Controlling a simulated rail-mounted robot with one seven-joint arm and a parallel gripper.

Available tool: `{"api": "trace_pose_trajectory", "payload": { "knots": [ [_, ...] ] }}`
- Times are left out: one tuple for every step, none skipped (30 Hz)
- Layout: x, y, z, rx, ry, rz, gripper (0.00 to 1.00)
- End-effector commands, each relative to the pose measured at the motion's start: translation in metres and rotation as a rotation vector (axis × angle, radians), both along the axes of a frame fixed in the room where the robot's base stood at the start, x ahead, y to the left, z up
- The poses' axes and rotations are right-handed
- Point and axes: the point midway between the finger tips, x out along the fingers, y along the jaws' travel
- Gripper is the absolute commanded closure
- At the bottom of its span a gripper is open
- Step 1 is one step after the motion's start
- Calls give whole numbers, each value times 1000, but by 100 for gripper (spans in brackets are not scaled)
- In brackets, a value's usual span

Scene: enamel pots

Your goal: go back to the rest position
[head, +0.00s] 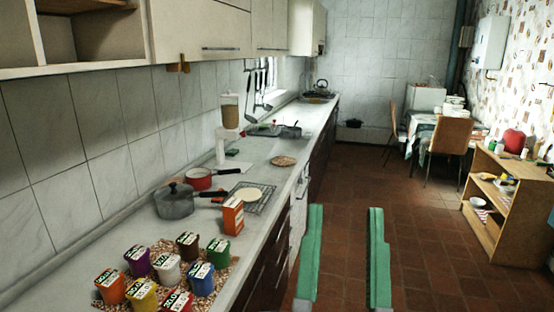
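My gripper (345,212) shows at the bottom middle of the head view as two green fingers pointing forward. The fingers are wide apart, with only brown floor tiles visible between them, so it is open and empty. It appears to the right of the counter, over the floor in the picture. The rest of my arm is out of view. Enamel pots stand on the counter: a grey lidded pot (174,201) and a red pan (199,179) with a dark handle. My gripper is apart from both.
The long counter (110,250) on the left holds several labelled tubs on a patterned mat, an orange box (233,216) and a wire rack (262,204). A wooden shelf unit (480,226) and a dining table stand right. The floor (345,170) between is clear.

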Motion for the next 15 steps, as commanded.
{"api": "trace_pose_trajectory", "payload": {
  "knots": [
    [-12,26,13,24,31,95,68],
    [-19,41,15,34,57,151,68],
    [-29,60,18,43,92,224,68],
    [-26,57,38,44,96,216,68],
    [-25,55,51,44,96,209,68],
    [-24,55,66,44,96,208,68],
    [-24,54,76,44,96,208,68],
    [-24,54,88,44,96,208,68],
    [-24,54,103,45,96,209,68],
    [-24,54,115,45,97,209,68],
    [-24,55,128,45,97,209,68],
    [-24,55,147,46,97,209,68],
    [-24,55,161,45,97,210,68],
    [-24,55,177,46,97,211,68],
    [-23,55,198,47,97,211,68]
  ]
}}
